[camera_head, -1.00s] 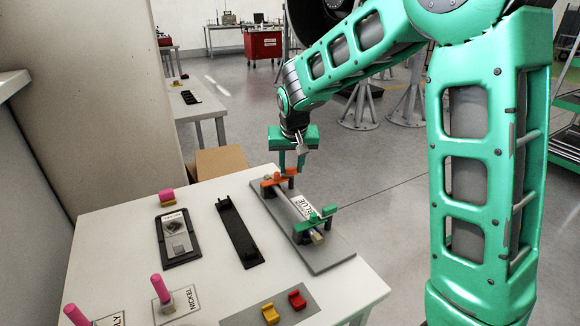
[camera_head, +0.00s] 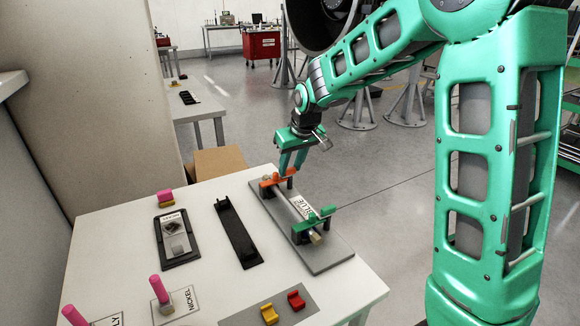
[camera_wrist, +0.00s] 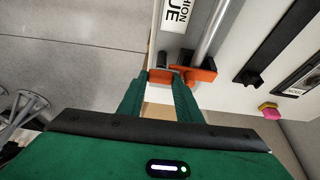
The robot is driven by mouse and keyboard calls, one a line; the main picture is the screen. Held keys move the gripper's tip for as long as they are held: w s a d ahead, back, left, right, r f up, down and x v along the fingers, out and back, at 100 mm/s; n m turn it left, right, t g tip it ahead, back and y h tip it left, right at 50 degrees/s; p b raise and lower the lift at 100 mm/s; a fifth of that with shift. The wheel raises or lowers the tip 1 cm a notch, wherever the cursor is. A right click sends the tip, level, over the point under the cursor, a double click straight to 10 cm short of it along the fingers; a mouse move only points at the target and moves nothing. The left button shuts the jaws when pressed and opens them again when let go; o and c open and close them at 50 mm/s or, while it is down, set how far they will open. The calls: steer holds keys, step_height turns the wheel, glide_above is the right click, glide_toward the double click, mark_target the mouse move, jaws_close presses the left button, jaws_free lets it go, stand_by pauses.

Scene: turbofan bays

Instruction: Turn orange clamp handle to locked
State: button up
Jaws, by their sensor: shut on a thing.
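The orange clamp (camera_head: 271,182) sits at the far end of a grey fixture plate (camera_head: 325,257) on the white table. My green gripper (camera_head: 289,170) reaches down to it from above, with its fingers at the orange handle. In the wrist view the two green fingers (camera_wrist: 160,82) close around the orange handle (camera_wrist: 193,75), with a dark post between or just beyond them. A silver rod lies along the plate with a label reading BLUE beside it. A green clamp (camera_head: 315,224) holds the near end of the rod. The handle's exact angle is partly hidden by the fingers.
A black tray (camera_head: 238,235) and a dark framed plate (camera_head: 174,238) lie left of the fixture. Yellow (camera_head: 269,314) and red (camera_head: 296,299) blocks sit at the front. Pink-handled pieces (camera_head: 159,289) stand at the left.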

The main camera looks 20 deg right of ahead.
steer(key=shift+w+r, duration=0.15)
steer(key=shift+w, duration=0.05)
steer(key=o, duration=1)
steer(key=shift+o, duration=0.2)
steer(key=shift+s, duration=0.1)
steer(key=shift+s, duration=0.1)
steer(key=v, duration=0.7)
steer(key=shift+r, duration=0.3)
steer(key=shift+d, duration=0.1)
